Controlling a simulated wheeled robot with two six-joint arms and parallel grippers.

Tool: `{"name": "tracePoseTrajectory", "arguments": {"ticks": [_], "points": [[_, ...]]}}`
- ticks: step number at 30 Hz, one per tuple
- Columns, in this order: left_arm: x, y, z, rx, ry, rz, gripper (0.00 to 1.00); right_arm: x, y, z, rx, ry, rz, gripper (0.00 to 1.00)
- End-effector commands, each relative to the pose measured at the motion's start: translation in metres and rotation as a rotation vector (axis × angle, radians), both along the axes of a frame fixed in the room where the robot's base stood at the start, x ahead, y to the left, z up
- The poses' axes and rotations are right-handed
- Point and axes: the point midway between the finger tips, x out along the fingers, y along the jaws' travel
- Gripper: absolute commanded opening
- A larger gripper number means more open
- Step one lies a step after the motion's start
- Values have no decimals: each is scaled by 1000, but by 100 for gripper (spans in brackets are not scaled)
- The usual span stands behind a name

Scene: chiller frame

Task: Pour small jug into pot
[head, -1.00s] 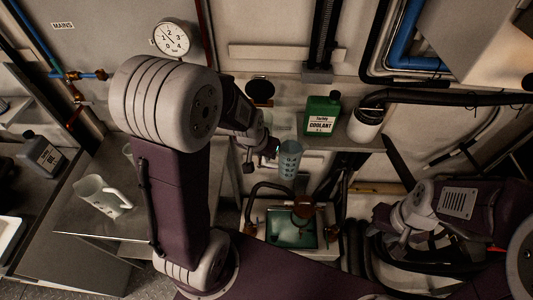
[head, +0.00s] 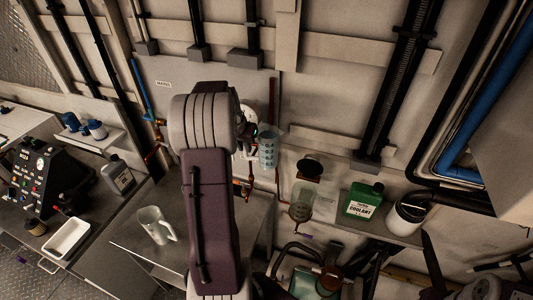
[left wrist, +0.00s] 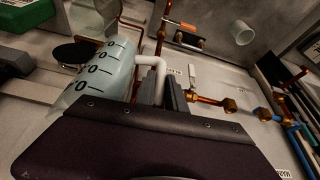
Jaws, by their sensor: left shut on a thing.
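The small jug (head: 268,149) is a pale blue, see-through measuring jug with dark marks. My left gripper (left wrist: 168,92) is shut on its white handle, seen in the left wrist view beside the marked jug body (left wrist: 97,75). In the head view the jug looks about upright, held in the air in front of the back wall; my arm hides most of the gripper. A clear pot (head: 301,203) stands below and right of the jug, apart from it, with a round black lid (head: 310,167) raised behind it. My right gripper is out of view.
A larger clear jug (head: 156,226) stands on the metal bench at left, with a grey bottle (head: 118,176) beyond it. A green coolant bottle (head: 362,200) and a white container (head: 408,214) stand right of the pot. Copper pipes (left wrist: 208,100) run close by the gripper.

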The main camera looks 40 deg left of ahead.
Motion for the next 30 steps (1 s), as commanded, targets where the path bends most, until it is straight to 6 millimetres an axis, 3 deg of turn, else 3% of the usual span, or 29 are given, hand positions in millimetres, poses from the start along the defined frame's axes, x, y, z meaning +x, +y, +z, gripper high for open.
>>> {"name": "tracePoseTrajectory", "arguments": {"ticks": [11, 17, 30], "points": [[-2, 3, 1, 1, -4, 9, 0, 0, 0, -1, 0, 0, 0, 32], [2, -4, 14, 83, 49, -1, 0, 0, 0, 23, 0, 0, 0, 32], [2, -4, 9, 130, 81, 7, 0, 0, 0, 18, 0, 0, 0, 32]]}}
